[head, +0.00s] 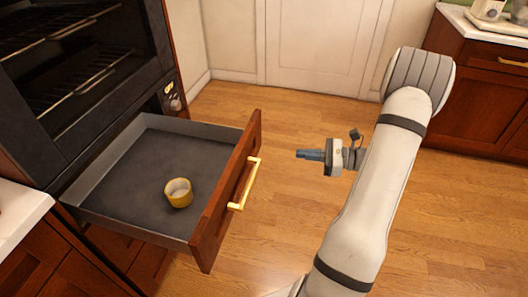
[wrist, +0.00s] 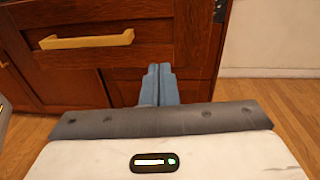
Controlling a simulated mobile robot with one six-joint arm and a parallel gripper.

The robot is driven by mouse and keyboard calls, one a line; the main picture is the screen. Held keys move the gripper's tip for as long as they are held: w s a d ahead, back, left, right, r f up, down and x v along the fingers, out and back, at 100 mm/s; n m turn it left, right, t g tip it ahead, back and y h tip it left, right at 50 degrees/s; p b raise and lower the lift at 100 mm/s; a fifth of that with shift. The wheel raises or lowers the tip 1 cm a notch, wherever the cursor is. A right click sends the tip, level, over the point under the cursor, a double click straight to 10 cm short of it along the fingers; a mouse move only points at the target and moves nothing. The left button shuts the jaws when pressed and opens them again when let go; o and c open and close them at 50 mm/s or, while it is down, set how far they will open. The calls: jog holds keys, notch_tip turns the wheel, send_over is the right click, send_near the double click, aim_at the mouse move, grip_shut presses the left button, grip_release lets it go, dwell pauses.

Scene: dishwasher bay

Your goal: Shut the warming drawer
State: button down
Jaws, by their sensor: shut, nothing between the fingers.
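The warming drawer (head: 135,175) is pulled out below the oven in the head view, with a dark inside and a reddish wood front. Its brass handle (head: 244,184) is on the outer face. A small yellow cup (head: 178,192) stands upright in the drawer. My gripper (head: 298,154) is to the right of the drawer front, apart from it, shut and pointing left toward it. In the wrist view my gripper's blue fingers (wrist: 158,72) are together and empty. A wooden front with a brass handle (wrist: 87,40) shows beyond them, the handle to their upper left.
A dark oven (head: 80,65) with racks is above the drawer. A white counter (head: 18,212) is at the left edge. Wooden cabinets (head: 480,95) stand at the far right. The wood floor (head: 270,225) between drawer and arm is clear.

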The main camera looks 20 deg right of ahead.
aim_at(256, 145)
jog(key=shift+m+t, duration=0.6)
jog(key=shift+t, duration=0.1)
jog(key=x, duration=0.4)
jog(key=f+x, duration=0.1)
jog(key=x, duration=0.3)
jog(key=w+x, duration=0.1)
jog(key=x, duration=0.3)
jog(key=shift+w+d+f+b, duration=0.15)
jog(key=shift+d+f+b, duration=0.1)
jog(key=shift+b, duration=0.15)
jog(key=shift+a, duration=0.1)
jog(key=shift+w, duration=0.15)
